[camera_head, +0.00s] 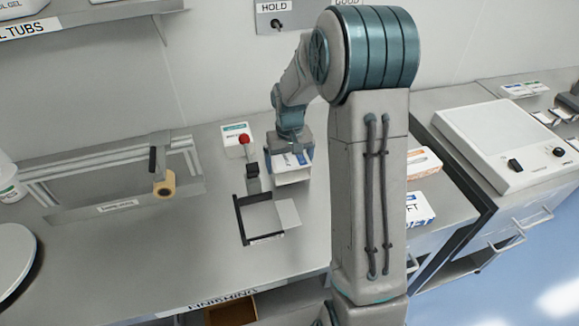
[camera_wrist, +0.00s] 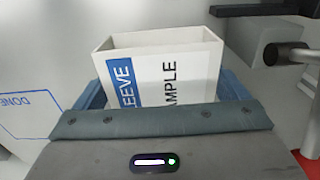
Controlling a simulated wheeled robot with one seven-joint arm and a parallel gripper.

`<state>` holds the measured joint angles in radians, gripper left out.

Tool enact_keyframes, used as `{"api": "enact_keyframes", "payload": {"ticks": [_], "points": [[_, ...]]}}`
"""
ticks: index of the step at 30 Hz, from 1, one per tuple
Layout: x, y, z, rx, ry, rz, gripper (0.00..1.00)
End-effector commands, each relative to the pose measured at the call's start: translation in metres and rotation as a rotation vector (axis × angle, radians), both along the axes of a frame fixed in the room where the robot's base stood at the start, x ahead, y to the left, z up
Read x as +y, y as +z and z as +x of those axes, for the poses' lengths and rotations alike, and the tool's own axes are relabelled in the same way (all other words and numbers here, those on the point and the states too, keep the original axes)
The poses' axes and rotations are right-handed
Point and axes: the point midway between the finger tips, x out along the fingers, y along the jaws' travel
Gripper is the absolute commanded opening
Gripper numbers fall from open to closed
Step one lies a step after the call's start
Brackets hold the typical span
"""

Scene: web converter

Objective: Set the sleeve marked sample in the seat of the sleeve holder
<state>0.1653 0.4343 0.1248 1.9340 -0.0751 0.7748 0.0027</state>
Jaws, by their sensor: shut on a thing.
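The sleeve (camera_wrist: 165,80) is a white, open-topped box with a blue band; the parts of its print that show read "EEVE" and "AMPLE". My gripper (camera_wrist: 165,92) is shut on it, with a blue finger on each side. In the head view my gripper (camera_head: 292,150) holds the sleeve (camera_head: 292,174) over the bench, behind and right of a dark angled frame. This frame (camera_head: 239,218), which looks like the sleeve holder, has a label along its front edge and a pale plate (camera_head: 288,214) at its right. I cannot tell whether the sleeve touches the bench.
A red-knobbed device (camera_head: 244,141) stands just left of my gripper, with a white box (camera_head: 235,130) behind it. A rail rig with a tan roll (camera_head: 165,184) lies further left. A blue outline marked DONE (camera_wrist: 30,112) shows in the wrist view.

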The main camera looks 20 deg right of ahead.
Motion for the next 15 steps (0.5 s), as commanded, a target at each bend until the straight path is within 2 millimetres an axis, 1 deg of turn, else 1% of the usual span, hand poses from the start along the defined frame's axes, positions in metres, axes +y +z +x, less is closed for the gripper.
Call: {"api": "enact_keyframes", "payload": {"ticks": [3, 6, 9, 15], "points": [[0.000, -0.018, -0.001, 0.007, 0.001, 0.001, 0.69], [0.000, -0.027, -0.001, 0.004, 0.002, 0.000, 0.69], [0.000, -0.031, -0.001, 0.002, 0.002, 0.000, 0.69], [0.000, -0.031, -0.001, 0.002, 0.001, 0.000, 0.69]]}}
